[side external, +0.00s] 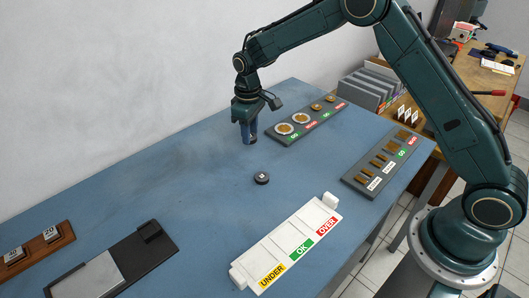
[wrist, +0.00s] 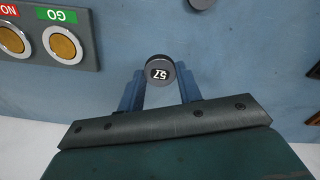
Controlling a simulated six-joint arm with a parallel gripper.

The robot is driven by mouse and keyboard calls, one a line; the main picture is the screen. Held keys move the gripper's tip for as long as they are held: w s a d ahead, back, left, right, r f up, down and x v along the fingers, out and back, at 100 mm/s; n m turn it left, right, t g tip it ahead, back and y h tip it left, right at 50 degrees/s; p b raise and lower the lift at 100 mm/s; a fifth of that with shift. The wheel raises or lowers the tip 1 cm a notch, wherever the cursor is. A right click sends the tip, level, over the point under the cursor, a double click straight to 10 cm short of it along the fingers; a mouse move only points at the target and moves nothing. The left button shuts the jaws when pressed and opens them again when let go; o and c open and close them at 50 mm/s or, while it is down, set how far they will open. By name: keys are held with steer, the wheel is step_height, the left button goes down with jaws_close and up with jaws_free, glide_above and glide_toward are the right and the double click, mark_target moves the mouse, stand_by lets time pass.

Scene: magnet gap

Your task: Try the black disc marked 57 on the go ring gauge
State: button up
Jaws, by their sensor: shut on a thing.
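The black disc marked 57 (wrist: 159,71) shows in the wrist view between the two fingertips of my gripper (wrist: 160,80), which is shut on it. Its white number faces the camera. In the side view my gripper (side external: 249,138) points down left of the gauge board; the held disc is mostly hidden there by the fingers. The go ring gauge (side external: 285,128) is a pale ring with a brown centre beside a green GO label, at the board's near-left end. It also shows in the wrist view (wrist: 62,44), up and left of the disc, apart from it.
Another black disc (side external: 261,178) lies on the blue table in front of my gripper. A white UNDER/OK/OVER tray (side external: 290,240) stands at the front. A dark board with slots (side external: 382,165) is at right, and a black plate and brown block rack (side external: 38,247) at left.

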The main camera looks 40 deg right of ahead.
steer(key=r, duration=0.1)
glide_above(284, 128)
steer(key=shift+f, duration=0.25)
stand_by(0.3)
steer(key=shift+f, duration=2.7)
steer(key=o, duration=1)
steer(key=shift+s, duration=0.1)
steer(key=c, duration=0.5)
steer(key=shift+r, duration=2.25)
